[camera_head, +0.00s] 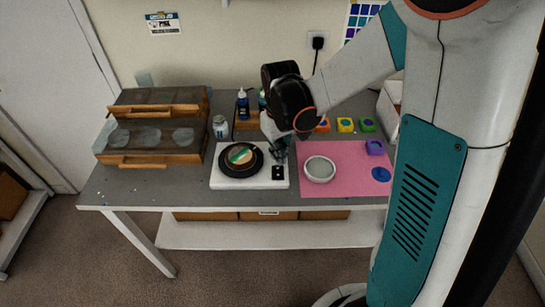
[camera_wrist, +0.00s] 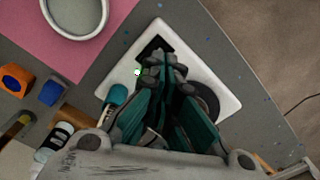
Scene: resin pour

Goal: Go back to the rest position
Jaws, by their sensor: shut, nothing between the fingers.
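My gripper (camera_head: 281,157) is low over the right part of a white scale (camera_head: 228,181) on the grey table. In the wrist view its teal fingers (camera_wrist: 168,68) are closed together with nothing between them. The scale also shows under the fingers in the wrist view (camera_wrist: 219,92). A black round dish (camera_head: 228,167) with a tan and green disc in it sits on the scale, left of my gripper. In the wrist view the fingers hide most of the dish. I cannot tell whether the fingertips touch the scale.
A white-rimmed bowl (camera_head: 320,179) stands on a pink mat (camera_head: 345,187) to the right. Several small coloured blocks stand behind it. A wood-framed case (camera_head: 150,140) is at the left. Bottles, one dark blue (camera_head: 243,108), stand behind the scale. The table's front strip is clear.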

